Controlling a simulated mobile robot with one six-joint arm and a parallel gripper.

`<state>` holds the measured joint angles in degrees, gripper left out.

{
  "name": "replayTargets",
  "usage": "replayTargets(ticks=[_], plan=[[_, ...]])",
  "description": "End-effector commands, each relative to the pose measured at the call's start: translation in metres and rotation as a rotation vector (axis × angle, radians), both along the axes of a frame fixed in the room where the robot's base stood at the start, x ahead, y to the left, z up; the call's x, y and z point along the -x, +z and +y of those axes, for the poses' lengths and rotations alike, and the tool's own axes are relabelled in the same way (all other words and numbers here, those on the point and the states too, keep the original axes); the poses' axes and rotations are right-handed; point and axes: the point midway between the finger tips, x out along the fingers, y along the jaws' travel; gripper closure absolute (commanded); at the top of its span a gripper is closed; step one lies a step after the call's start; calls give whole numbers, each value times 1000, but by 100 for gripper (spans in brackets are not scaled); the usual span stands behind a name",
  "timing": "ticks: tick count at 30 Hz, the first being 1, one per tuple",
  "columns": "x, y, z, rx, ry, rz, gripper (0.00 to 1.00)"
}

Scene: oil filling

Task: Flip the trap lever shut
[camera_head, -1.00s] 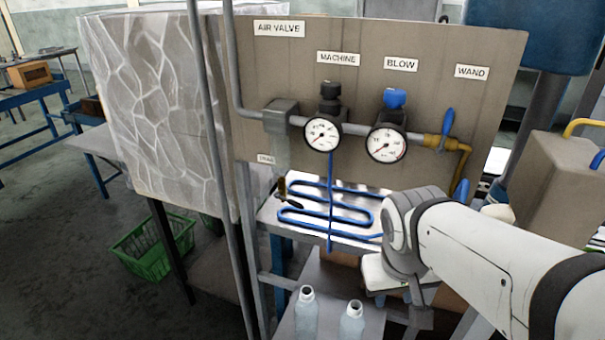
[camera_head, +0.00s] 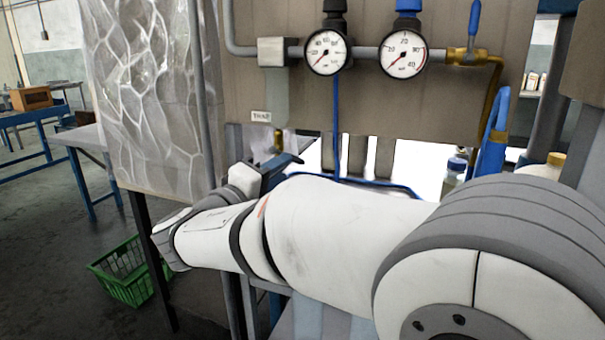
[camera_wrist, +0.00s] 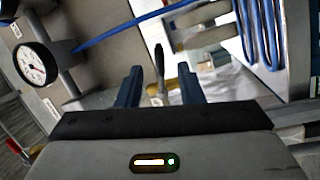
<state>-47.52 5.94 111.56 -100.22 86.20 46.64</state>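The trap lever (camera_wrist: 158,62) shows in the wrist view as a small dark handle in the gap between my fingers, with brass fittings close by. I cannot tell whether either finger touches it. In the head view a bit of the brass valve (camera_head: 278,139) shows below the TRAP label (camera_head: 261,116), and my arm and gripper hide most of it. The grey trap pipe (camera_head: 275,95) comes down above it. My gripper (camera_wrist: 161,84) is open, its two dark blue fingers apart on either side of the lever. In the head view its fingers are partly hidden.
Two gauges (camera_head: 327,52) (camera_head: 404,53) sit on the panel (camera_head: 440,100) above. A grey post (camera_head: 200,90) stands left of the trap. A green crate (camera_head: 125,272) lies on the floor.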

Motion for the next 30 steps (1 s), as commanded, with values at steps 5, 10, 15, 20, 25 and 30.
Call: replayTargets(ticks=[5,10,15,20,25,30], plan=[[-19,4,-14,1,-3,-6,66],[-42,7,-29,1,-2,-4,66],[-57,9,-39,2,0,-3,66],[-61,11,-41,2,2,-2,66],[-61,11,-41,3,2,-2,66],[-61,11,-41,2,2,-1,78]])
